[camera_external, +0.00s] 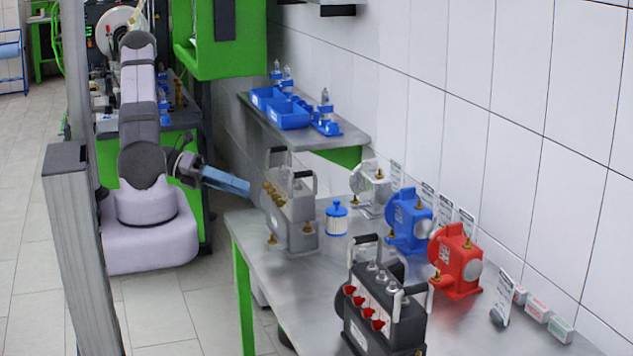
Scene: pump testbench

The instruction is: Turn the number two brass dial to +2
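The brass dials (272,194) sit in a row on the left side of a grey metal box (302,229) with two upright handles, standing at the left end of the steel table. They are small and overlap here, so I cannot tell which is number two or where any of them points. My gripper (247,188) has long blue fingers and reaches in from the left, level with the dials. Its tips end just left of the dials in the picture; whether they touch is not clear. The fingers appear as one bar, so their opening is hidden.
On the steel table (275,278) are a blue-and-white canister (337,218), white (370,188), blue (409,221) and red (456,262) pumps, and a black box with red knobs (385,308). A grey post (82,245) stands at front left. A shelf (343,136) holds blue bins (290,114).

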